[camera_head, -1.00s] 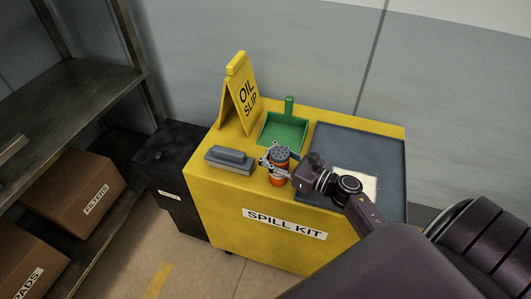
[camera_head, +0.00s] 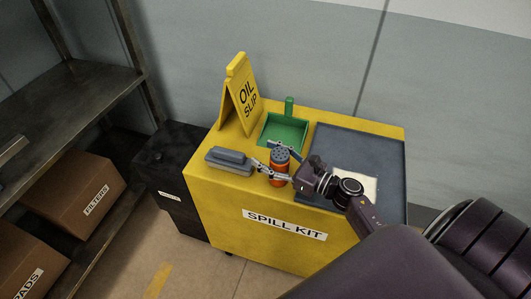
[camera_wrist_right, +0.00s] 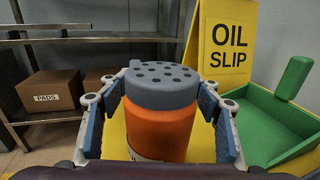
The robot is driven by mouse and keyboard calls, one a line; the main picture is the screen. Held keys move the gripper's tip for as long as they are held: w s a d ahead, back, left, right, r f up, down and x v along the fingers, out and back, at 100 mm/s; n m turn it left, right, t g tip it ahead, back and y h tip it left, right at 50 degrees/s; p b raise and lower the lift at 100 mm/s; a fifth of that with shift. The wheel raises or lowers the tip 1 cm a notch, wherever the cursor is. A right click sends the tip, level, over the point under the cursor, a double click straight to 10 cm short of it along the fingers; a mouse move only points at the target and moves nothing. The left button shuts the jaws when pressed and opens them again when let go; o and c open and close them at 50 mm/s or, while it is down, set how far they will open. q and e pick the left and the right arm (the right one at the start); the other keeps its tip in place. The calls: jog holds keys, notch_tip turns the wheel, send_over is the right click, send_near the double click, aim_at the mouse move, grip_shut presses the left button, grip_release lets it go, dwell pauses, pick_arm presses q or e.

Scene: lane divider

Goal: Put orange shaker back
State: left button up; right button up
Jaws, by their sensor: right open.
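The orange shaker (camera_head: 278,176) with a grey perforated lid stands upright on top of the yellow spill kit cabinet (camera_head: 230,208), near its front edge. My right gripper (camera_head: 264,157) is open, with its fingers on either side of the shaker. In the right wrist view the shaker (camera_wrist_right: 160,125) stands between the two blue finger pads (camera_wrist_right: 162,122), with gaps visible on both sides. The lower part of the shaker is cut off there. My left gripper is not in view.
A grey brush (camera_head: 230,158) lies left of the shaker. A green dustpan (camera_head: 286,130) and a yellow oil slip sign (camera_head: 241,94) are behind it. A blue-grey mat (camera_head: 352,143) with a pale sheet (camera_head: 354,180) is to the right. A black bin (camera_head: 175,165) stands left of the cabinet.

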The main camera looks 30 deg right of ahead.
aim_at(287, 170)
jog(key=s, duration=0.1)
jog(key=s+d+f+b, duration=0.1)
jog(key=s, duration=0.1)
jog(key=s+b, duration=0.1)
jog(key=s, duration=0.1)
jog(key=shift+d+f, duration=0.2)
jog(key=shift+d, duration=0.15)
jog(key=v, duration=0.1)
jog(key=b+v, duration=0.1)
jog(key=v, duration=0.3)
jog(key=shift+s+d+r+b, duration=0.1)
jog(key=shift+d+r+b, duration=0.05)
jog(key=shift+r+b, duration=0.15)
jog(key=shift+s+d, duration=0.2)
jog(key=shift+s, duration=0.3)
